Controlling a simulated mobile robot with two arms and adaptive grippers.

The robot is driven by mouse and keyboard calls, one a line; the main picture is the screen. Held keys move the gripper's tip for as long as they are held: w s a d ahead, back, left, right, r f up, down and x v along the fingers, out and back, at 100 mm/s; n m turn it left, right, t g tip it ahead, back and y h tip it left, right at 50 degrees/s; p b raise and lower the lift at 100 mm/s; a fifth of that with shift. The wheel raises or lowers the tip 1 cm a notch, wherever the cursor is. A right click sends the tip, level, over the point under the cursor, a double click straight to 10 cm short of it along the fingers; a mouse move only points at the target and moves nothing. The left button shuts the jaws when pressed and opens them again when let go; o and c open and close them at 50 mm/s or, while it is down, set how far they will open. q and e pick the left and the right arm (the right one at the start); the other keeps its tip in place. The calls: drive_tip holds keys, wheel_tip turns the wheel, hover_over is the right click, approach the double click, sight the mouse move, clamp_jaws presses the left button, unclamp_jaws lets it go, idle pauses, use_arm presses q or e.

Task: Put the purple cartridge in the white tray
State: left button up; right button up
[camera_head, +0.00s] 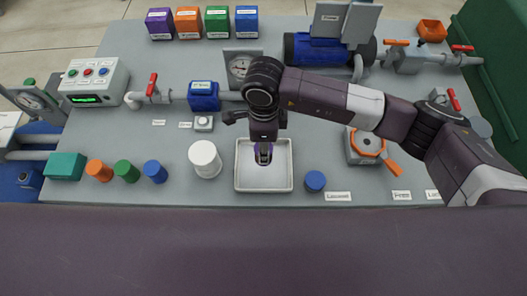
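A small purple piece, apparently the purple cartridge (257,149), shows on both sides of my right gripper's fingers, mostly hidden behind them. The white tray (243,186) lies at the front middle of the grey table. My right gripper (264,156) points down over the tray, its fingertips at the purple piece. The view does not show whether the fingers are closed on it, or whether it touches the tray floor. My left gripper is not in view.
A white jar (205,159) stands left of the tray and a blue cylinder (315,181) right of it. Orange (99,171), green (127,171) and blue (155,171) cylinders stand farther left. Coloured boxes, including a purple one (160,24), line the back. An orange-handled valve (368,146) stands right.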

drive_tip(key=shift+f, duration=0.7)
wheel_tip(320, 180, down, 4)
drive_tip(key=shift+r+p, duration=0.25)
drive_tip(key=shift+p, duration=0.3)
drive_tip(key=shift+f, duration=0.25)
drive_tip(key=shift+f, duration=0.1)
drive_tip(key=shift+f, duration=0.1)
drive_tip(key=o, duration=1.2)
